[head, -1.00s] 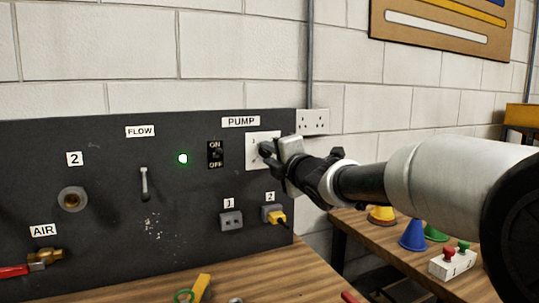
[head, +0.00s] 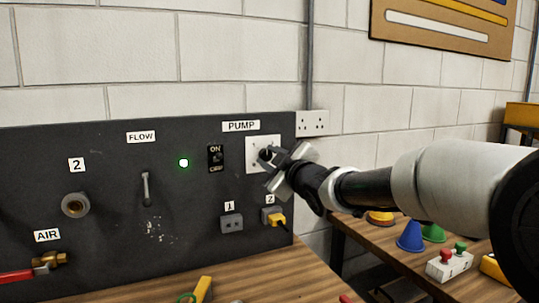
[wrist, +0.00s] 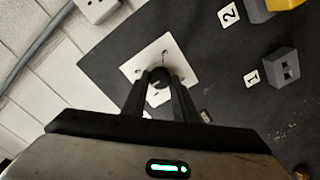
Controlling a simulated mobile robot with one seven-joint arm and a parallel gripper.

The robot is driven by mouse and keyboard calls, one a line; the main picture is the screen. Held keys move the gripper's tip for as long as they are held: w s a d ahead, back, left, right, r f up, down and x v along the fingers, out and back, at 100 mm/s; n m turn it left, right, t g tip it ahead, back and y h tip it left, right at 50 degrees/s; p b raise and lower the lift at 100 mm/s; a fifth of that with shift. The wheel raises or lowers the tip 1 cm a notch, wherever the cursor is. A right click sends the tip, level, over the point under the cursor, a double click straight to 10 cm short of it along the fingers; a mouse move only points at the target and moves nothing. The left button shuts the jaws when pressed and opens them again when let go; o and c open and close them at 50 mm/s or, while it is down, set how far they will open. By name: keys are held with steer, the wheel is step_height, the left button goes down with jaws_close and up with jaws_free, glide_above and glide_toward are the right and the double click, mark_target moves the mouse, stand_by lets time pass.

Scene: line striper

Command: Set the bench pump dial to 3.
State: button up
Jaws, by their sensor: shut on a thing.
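The pump dial is a dark round knob on a white square plate (head: 254,153) under the PUMP label (head: 241,126), on the dark panel. In the wrist view the knob (wrist: 159,75) sits between my fingertips, with the white plate (wrist: 178,62) around it. My gripper (head: 269,158) is shut on the dial, and its body is tilted in the head view. Tick marks show on the plate in the wrist view. Most of the scale's numbers are hidden or too small to read, so I cannot tell the setting.
Sockets (head: 231,223) and a yellow plug (head: 277,219) sit below. A wooden bench (head: 255,277) runs beneath the panel. Cones (head: 411,236) stand at right.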

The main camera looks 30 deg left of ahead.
steer(key=m+p, duration=0.2)
steer(key=m, duration=0.5)
steer(key=m+p, duration=0.1)
steer(key=m, duration=0.3)
steer(key=shift+w+d, duration=0.1)
steer(key=m+p, duration=0.1)
steer(key=m, duration=0.2)
steer(key=shift+m, duration=0.4)
steer(key=m, duration=0.6)
steer(key=shift+f, duration=0.1)
steer(key=m, duration=0.4)
steer(key=shift+f, duration=0.1)
steer(key=shift+m+b, duration=0.5)
steer(key=shift+m, duration=1)
steer(key=o, duration=1.1)
steer(key=shift+c, duration=0.2)
